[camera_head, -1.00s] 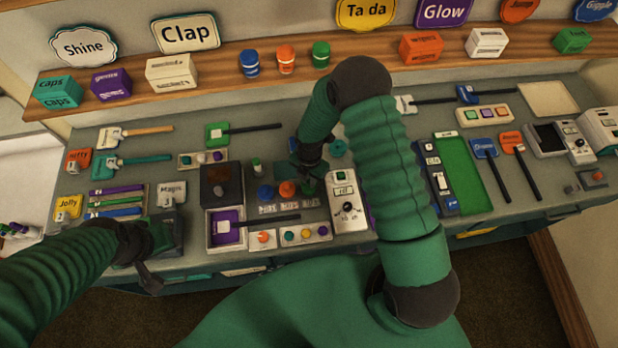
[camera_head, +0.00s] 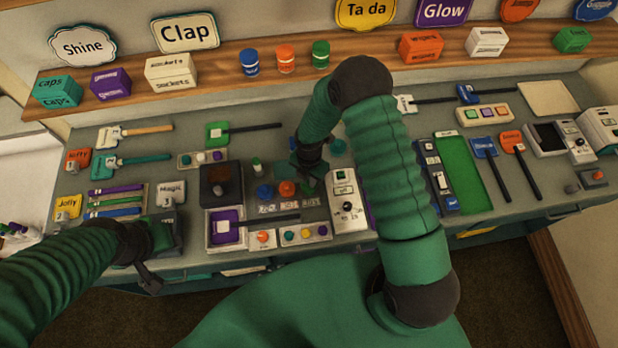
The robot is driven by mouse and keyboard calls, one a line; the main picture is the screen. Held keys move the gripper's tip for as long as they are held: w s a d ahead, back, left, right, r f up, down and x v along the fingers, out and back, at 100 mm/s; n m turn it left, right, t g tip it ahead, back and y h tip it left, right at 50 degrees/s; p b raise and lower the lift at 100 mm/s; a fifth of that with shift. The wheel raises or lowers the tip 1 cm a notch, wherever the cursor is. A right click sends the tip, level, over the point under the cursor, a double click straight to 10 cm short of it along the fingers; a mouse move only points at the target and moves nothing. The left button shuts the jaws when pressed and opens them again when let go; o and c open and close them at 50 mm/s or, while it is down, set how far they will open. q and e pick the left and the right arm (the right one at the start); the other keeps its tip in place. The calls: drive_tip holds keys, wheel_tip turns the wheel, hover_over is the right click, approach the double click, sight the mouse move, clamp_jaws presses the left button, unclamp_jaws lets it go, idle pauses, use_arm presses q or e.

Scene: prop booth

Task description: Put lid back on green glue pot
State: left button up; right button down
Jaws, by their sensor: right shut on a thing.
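My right gripper (camera_head: 311,177) points down behind the row of pots at the middle of the bench. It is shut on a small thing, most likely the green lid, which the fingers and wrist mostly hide. A blue pot (camera_head: 264,192) and an orange pot (camera_head: 287,189) stand in the row. The green pot (camera_head: 306,188) is at the row's right end, dark and partly covered by the gripper. I cannot tell whether the lid touches it. My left gripper (camera_head: 150,268) hangs at the bench's front left edge, away from the pots; its jaw opening is unclear.
A white dial box (camera_head: 346,197) stands just right of the pots. A dark box (camera_head: 221,183) and a purple tray (camera_head: 224,229) are at their left. Spare blue, orange and green jars (camera_head: 320,54) are on the shelf.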

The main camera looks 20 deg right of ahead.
drive_tip(key=c, duration=1.3)
unclamp_jaws()
drive_tip(key=shift+o, duration=0.3)
drive_tip(key=o, duration=0.4)
drive_tip(key=shift+r+p, duration=2.8)
drive_tip(key=shift+r, duration=0.7)
clamp_jaws()
drive_tip(key=shift+f, duration=0.2)
